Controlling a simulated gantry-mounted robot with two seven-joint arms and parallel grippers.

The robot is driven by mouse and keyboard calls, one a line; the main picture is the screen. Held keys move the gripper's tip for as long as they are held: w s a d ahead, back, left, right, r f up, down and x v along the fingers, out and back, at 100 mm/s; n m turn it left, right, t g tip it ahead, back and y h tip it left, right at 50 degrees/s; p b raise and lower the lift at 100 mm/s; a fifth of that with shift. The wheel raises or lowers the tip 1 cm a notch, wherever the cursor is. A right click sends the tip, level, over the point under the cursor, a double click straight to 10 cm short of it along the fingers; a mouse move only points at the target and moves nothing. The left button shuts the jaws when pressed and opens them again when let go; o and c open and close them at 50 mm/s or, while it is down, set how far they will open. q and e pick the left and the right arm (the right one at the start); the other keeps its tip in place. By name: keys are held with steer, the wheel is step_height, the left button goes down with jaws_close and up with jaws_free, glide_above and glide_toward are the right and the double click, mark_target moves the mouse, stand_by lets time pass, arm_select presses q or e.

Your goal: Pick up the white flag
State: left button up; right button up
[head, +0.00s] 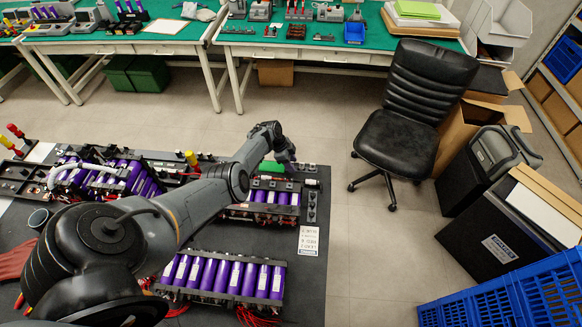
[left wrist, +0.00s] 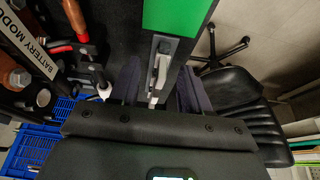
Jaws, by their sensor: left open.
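My left gripper (head: 287,158) is over the far right part of the battery module, beside the green block (head: 271,168). In the left wrist view its two dark fingers (left wrist: 158,88) are open, one on each side of a narrow grey strip. A slim pale grey-white piece (left wrist: 154,92) lies between them; it may be the white flag, but I cannot be sure. I cannot tell whether the fingers touch it. The green block (left wrist: 176,15) is just beyond. In the head view, no white flag can be made out near the gripper. My right gripper is not in view.
Purple battery cells (head: 222,276) stand in rows on the dark worktop (head: 305,285). A black chair (head: 402,137) is to the right. Green-topped benches (head: 300,40) are behind. A blue crate (head: 510,295) is at lower right.

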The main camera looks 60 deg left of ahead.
arm_select(q)
jaws_close()
stand_by(0.5)
steer(key=shift+r+p, duration=0.65)
steer(key=shift+r, duration=0.2)
step_height(320, 180, up, 2)
steer(key=shift+r+p, duration=0.25)
steer(key=shift+p, duration=0.5)
steer(key=w+d+r+p, duration=0.3)
steer(key=d+r, duration=0.3)
steer(key=d, duration=0.5)
steer(key=shift+w+r+p, duration=0.25)
steer(key=shift+r+p, duration=0.15)
steer(key=shift+d, duration=0.1)
